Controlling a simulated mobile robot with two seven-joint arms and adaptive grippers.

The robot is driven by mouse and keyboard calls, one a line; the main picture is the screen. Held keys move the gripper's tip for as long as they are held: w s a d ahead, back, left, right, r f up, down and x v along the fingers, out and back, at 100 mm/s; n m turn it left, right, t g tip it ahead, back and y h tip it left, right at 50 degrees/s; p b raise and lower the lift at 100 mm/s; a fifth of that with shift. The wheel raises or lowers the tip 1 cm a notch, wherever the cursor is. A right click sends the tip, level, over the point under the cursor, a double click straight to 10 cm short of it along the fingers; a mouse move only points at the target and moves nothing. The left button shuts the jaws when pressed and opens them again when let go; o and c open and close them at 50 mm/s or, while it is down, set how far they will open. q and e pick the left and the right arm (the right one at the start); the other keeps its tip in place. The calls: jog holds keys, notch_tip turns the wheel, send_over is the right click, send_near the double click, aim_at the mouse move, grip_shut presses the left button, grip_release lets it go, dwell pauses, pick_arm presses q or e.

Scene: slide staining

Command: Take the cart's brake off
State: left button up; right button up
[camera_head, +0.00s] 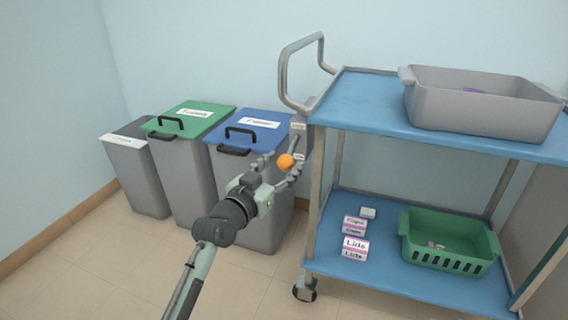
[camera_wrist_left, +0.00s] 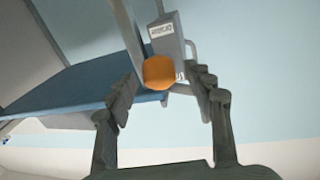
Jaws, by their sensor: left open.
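The cart (camera_head: 365,104) has blue shelves, grey metal posts and a tubular push handle (camera_head: 284,75) at its left end. The brake lever's orange ball knob (camera_head: 286,161) is beside the cart's left post, below small labelled plates (camera_head: 298,126). My left gripper (camera_head: 277,168) is open, with its fingers on either side of the knob in the picture. In the left wrist view, the orange knob (camera_wrist_left: 159,72) appears between the open fingertips (camera_wrist_left: 163,82), in front of a grey labelled plate (camera_wrist_left: 166,32). I cannot tell whether the fingers touch it. My right gripper is out of view.
A grey tub (camera_head: 480,108) is on the top shelf. Grey, green-lidded (camera_head: 192,118) and blue-lidded (camera_head: 250,133) bins stand left of the cart. Floor is clear in front.

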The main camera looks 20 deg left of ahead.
pick_arm(q)
jog(key=shift+w+d, duration=0.1)
jog(key=shift+w, duration=0.5)
jog(key=shift+c, duration=0.2)
grip_shut()
